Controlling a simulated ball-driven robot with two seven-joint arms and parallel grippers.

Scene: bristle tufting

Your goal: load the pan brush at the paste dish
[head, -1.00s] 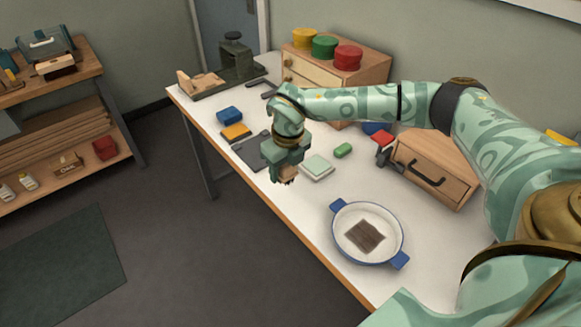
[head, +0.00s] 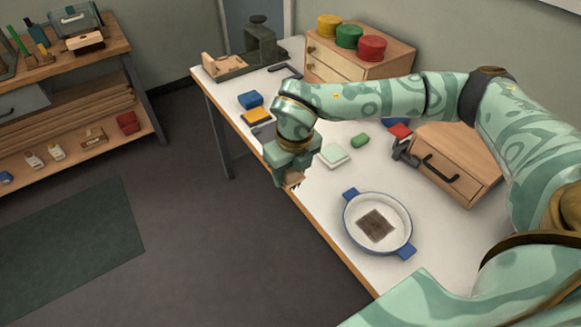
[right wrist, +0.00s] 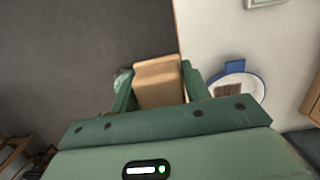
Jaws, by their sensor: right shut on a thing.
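My right gripper (head: 292,176) is shut on a wooden block (head: 295,181), which seems to be the pan brush. It hangs by the table's front edge, and its bristles cannot be made out. In the right wrist view the block (right wrist: 158,82) sits between the two green fingers. A small pale square dish (head: 335,155), seemingly the paste dish, lies on the table just right of the gripper, apart from it. A round white pan (head: 358,222) with blue handles stands nearer, with a brown patch (head: 377,226) inside. My left gripper is not in view.
A green block (head: 360,140) lies behind the dish. A wooden drawer box (head: 458,165) stands at right. Blue (head: 250,99) and yellow (head: 258,116) blocks lie behind the gripper. A drawer chest (head: 345,63) with coloured tubs stands at the back. The white table (head: 312,215) is bare around the pan.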

